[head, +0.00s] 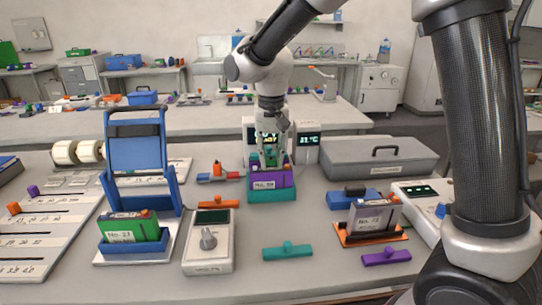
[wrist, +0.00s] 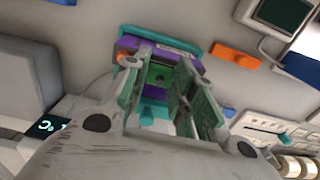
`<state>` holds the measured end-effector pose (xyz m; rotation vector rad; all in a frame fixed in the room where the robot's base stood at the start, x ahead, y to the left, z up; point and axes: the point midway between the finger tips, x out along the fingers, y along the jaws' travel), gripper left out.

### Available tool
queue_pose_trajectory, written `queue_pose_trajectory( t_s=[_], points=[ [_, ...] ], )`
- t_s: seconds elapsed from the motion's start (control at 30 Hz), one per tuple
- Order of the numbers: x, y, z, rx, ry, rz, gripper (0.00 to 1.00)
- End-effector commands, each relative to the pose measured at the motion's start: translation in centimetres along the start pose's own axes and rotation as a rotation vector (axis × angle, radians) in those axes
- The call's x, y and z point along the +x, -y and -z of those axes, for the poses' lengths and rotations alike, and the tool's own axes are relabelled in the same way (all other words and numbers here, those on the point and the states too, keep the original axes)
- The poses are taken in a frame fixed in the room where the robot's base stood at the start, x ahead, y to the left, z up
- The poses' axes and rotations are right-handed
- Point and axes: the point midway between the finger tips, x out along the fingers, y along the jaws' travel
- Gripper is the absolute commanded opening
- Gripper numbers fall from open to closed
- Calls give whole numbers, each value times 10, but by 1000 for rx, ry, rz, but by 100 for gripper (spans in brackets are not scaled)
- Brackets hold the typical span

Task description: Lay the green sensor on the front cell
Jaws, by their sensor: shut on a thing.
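My gripper (head: 271,158) is at the back middle of the table, pointing down over a purple cell (head: 260,181) in a teal holder (head: 272,196). In the wrist view my gripper (wrist: 166,62) has its fingers spaced apart, closed on a green piece (wrist: 160,74) that looks like the green sensor. It is partly hidden by the fingers, and I cannot tell whether it touches the cell. A green cell (head: 130,230) stands in a blue holder (head: 134,247) at the front left. A grey cell (head: 375,216) stands in an orange holder (head: 371,239) at the right.
A teal bar (head: 288,252) and a purple bar (head: 387,257) lie near the front. An orange bar (head: 211,204) lies behind a white meter (head: 208,245). A blue stand (head: 137,150) rises behind the green cell. A grey case (head: 375,158) is at the back right.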

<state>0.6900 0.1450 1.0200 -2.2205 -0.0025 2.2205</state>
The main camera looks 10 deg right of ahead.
Motion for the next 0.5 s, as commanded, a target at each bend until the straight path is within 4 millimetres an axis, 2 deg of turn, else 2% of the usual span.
queue_pose_trajectory(
  t_s=[0.5],
  points=[
    [6,0,0,0,1,-1,4]
  ],
)
